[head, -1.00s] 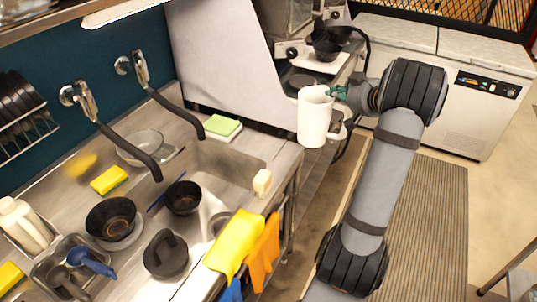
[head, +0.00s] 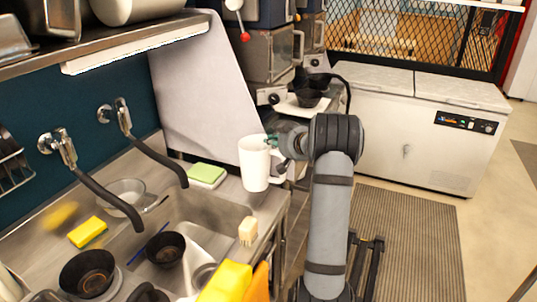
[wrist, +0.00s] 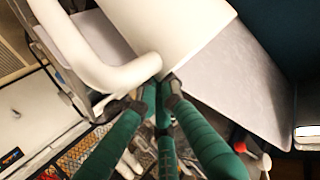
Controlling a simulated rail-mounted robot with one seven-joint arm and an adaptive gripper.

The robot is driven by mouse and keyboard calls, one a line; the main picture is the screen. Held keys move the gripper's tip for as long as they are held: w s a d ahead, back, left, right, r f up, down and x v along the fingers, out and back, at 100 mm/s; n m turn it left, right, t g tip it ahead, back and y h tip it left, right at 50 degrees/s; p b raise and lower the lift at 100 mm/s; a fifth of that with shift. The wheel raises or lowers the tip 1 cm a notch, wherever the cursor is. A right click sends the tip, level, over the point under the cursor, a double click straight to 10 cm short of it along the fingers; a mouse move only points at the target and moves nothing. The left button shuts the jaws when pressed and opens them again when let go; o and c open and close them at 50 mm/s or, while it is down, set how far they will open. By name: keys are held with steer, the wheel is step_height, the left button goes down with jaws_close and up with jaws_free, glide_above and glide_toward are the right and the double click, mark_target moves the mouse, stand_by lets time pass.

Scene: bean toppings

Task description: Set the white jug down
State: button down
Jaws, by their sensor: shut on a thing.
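The white jug (head: 254,165) is upright at the right end of the sink counter, in front of the grey panel. My gripper (head: 273,141) is at the jug's upper right side, its green fingers shut on it. In the wrist view the jug's white body (wrist: 165,25) and its curved handle (wrist: 85,50) fill the top, with the green fingertips (wrist: 160,90) against the jug by the handle's end. The head view does not make clear whether the jug's base touches the counter (head: 228,190) or hangs just above it.
A green-and-white sponge (head: 207,174) lies left of the jug. The sink (head: 205,215), a wooden-handled brush (head: 248,231) and black bowls (head: 166,249) are nearer. Behind are the grey panel (head: 200,90) and a white tray (head: 300,105) with black bowls. A white chest freezer (head: 400,140) stands right.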

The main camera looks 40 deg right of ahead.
steer(key=shift+w+f, duration=0.3)
steer(key=shift+w, duration=0.35)
steer(key=shift+a+f+b, duration=0.1)
steer(key=shift+f+b, duration=0.3)
steer(key=shift+f, duration=1.6)
steer(key=shift+f, duration=0.15)
steer(key=c, duration=2)
jaws_free()
steer(key=shift+c, duration=0.2)
steer(key=shift+o, duration=0.6)
steer(key=shift+s+r, duration=0.1)
steer(key=shift+r, duration=0.1)
steer(key=v, duration=1.2)
steer(key=shift+b, duration=0.45)
